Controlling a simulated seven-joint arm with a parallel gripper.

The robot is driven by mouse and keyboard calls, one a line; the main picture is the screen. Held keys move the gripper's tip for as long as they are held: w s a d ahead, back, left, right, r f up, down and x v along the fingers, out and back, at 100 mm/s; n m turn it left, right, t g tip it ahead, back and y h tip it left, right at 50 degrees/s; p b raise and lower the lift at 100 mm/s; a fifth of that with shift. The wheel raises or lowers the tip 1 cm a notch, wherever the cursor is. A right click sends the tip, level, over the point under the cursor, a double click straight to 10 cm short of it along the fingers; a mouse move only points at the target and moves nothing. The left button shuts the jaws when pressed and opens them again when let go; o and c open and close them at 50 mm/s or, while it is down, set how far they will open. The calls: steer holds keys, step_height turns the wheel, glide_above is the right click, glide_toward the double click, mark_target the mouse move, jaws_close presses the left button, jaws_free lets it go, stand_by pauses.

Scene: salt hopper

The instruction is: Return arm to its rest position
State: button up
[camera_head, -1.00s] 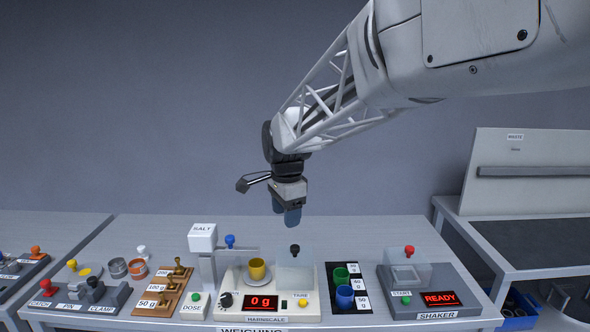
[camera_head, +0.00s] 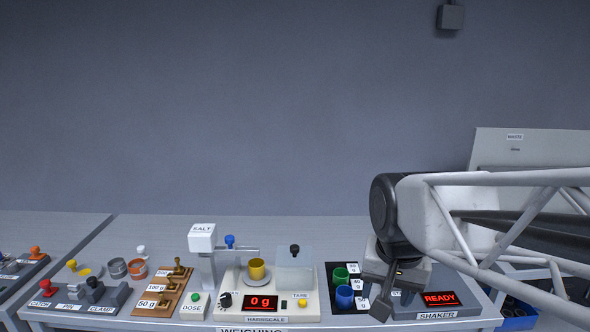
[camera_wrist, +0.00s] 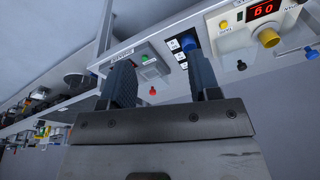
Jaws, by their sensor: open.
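My gripper (camera_wrist: 163,85) is open and empty in the wrist view, its two dark fingers apart. In the head view my arm hangs at the right, with the wrist in front of the shaker (camera_head: 440,299). The fingers are mostly hidden there by the wrist and arm links. The gripper looks clear of the bench things, but its exact height is hard to tell.
The scale (camera_head: 264,307) reads 0 g and bears a yellow cup (camera_head: 257,269). Green (camera_head: 340,276) and blue (camera_head: 344,297) cups stand on a black mat beside it. The salt hopper (camera_head: 202,238) stands left of the scale.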

steer(key=s+d+f+n, duration=0.3)
steer(key=s, duration=0.5)
steer(key=shift+s+f, duration=0.35)
steer(key=shift+s, duration=0.05)
